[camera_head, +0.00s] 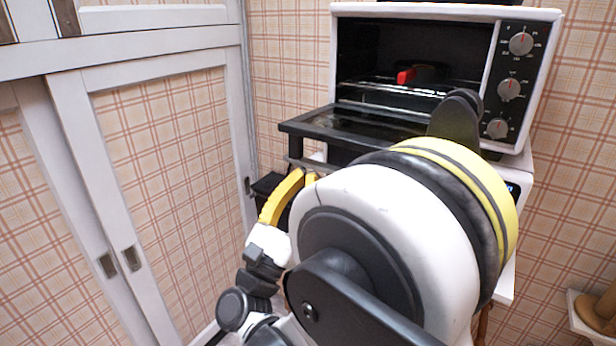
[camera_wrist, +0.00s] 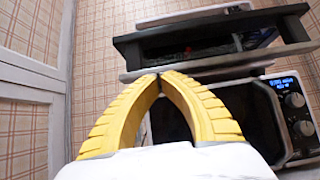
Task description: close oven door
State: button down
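The white toaster oven (camera_head: 518,75) stands at the upper right of the head view, with its dark door (camera_head: 345,132) folded down, open and roughly level. In the wrist view the dark door (camera_wrist: 215,38) spans the top right, with a grey handle bar (camera_wrist: 225,61) along its near edge. My gripper (camera_head: 304,174) has yellow fingers and is at the left end of the door's front edge, just below it. In the wrist view my gripper (camera_wrist: 159,75) has its fingertips together, overlapping the bar's left part. I see nothing clearly held between them; contact with the bar is unclear.
A red item (camera_head: 405,76) shows inside the oven. A second appliance with a blue display (camera_wrist: 284,83) sits below the door. White sliding panels (camera_head: 160,140) stand at the left. A small shelf with a brown object (camera_head: 605,305) is at lower right.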

jog(key=r+g+y+p, duration=0.1)
jog(key=r+p, duration=0.2)
jog(key=p, duration=0.1)
jog(key=s+r+g+y+p, duration=0.1)
jog(key=r+p, duration=0.2)
jog(key=p, duration=0.1)
jog(key=a+r+g+y+p, duration=0.1)
jog(key=r+p, duration=0.2)
jog(key=shift+s+r+g+p, duration=0.2)
jog(key=shift+r+g+p, duration=0.1)
jog(key=shift+p, duration=0.1)
notch_tip(320, 180, up, 12)
jog(key=g+y+p, duration=0.4)
jog(key=g+p, duration=0.2)
jog(key=p, duration=1.2)
send_over(301, 132)
jog(key=w+d, duration=0.1)
jog(key=d, duration=0.2)
jog(key=w+d+r+g+y+p, duration=0.3)
jog(key=w+d+r+p, duration=0.1)
jog(key=w+r+p, duration=0.1)
jog(key=shift+w+d+p, duration=0.2)
jog(key=shift+w+p, duration=0.3)
jog(key=shift+w, duration=0.2)
